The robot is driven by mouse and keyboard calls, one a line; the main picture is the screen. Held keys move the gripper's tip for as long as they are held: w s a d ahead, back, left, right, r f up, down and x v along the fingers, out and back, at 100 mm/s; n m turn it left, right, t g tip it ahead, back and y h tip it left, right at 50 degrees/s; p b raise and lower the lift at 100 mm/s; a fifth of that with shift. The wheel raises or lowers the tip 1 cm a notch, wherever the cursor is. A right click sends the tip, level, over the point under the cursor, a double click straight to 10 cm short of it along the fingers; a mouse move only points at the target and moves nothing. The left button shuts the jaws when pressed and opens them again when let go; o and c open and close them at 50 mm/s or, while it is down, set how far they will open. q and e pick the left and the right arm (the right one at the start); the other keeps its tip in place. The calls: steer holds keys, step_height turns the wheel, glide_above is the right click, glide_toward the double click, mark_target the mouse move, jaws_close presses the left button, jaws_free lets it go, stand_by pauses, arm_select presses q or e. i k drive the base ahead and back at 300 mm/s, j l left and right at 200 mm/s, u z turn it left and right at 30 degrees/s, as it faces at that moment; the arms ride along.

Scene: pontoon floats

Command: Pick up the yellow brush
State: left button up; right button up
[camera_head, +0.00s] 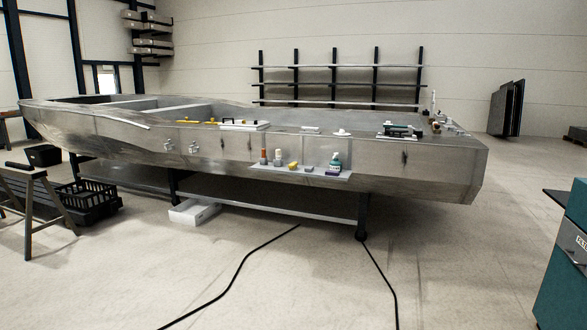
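A metal pontoon float (110,132) stands across the room on a low support. A small yellow item (293,166) sits on a light ledge (333,174) at the float's near side. On the ledge are also an orange-topped item (264,156), a white-and-tan item (278,157) and a green bottle (335,162). A thin, long yellow item (187,122) lies on the float's top edge, left of a white block. Both yellow items are too small to tell which is the brush. Neither of my grippers is in view.
Black cables (243,262) run over the open floor in front of the float. A black crate (88,200) and a trestle (30,205) stand at left. A teal cabinet (560,262) stands at right. A white box (194,211) lies under the float.

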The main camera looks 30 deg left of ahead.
mark_target(292, 166)
steer(key=i+j+u, duration=0.65)
steer(key=i, duration=0.25)
steer(key=i+j+u, duration=0.3)
steer(key=i, duration=0.15)
steer(key=i+u, duration=0.35)
steer(key=i, duration=0.15)
steer(key=i+z, duration=0.15)
steer(key=i, duration=0.3)
steer(key=i+j+z, duration=0.1)
steer(key=i, duration=0.35)
steer(key=i+j+z, duration=0.15)
steer(key=i, duration=0.3)
steer(key=i+j+z, duration=0.15)
steer(key=i, duration=0.3)
